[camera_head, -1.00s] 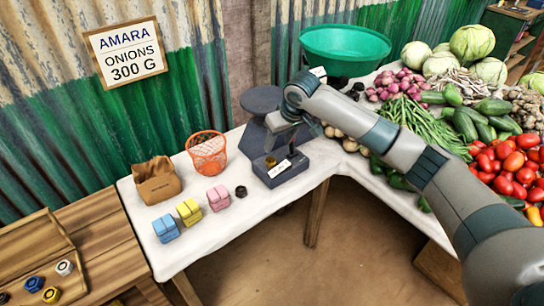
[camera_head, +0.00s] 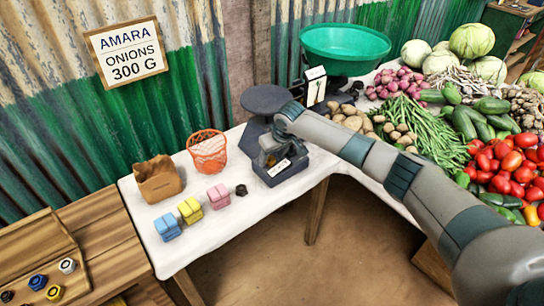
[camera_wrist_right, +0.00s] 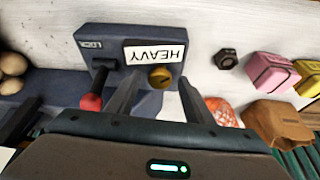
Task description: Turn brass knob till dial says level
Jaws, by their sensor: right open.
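The brass knob (camera_wrist_right: 160,76) shows in the right wrist view on the front of the dark balance base (camera_wrist_right: 102,64). A white label (camera_wrist_right: 155,53) beside it reads HEAVY, upside down there. My right gripper (camera_wrist_right: 159,84) is open, and the knob appears between its two fingertips. I cannot tell whether the fingers touch it. In the head view my right gripper (camera_head: 274,155) is over the balance front (camera_head: 290,173) and hides the knob. A white dial face (camera_head: 316,90) with a dark pointer stands behind; its reading is too small to tell. My left gripper is out of view.
A red-tipped lever (camera_wrist_right: 90,101) stands beside my right gripper's finger. The balance carries a dark plate (camera_head: 267,99) and a green bowl (camera_head: 345,43). An orange basket (camera_head: 207,152), paper bag (camera_head: 158,180) and coloured blocks (camera_head: 190,210) stand left. Vegetables crowd the right.

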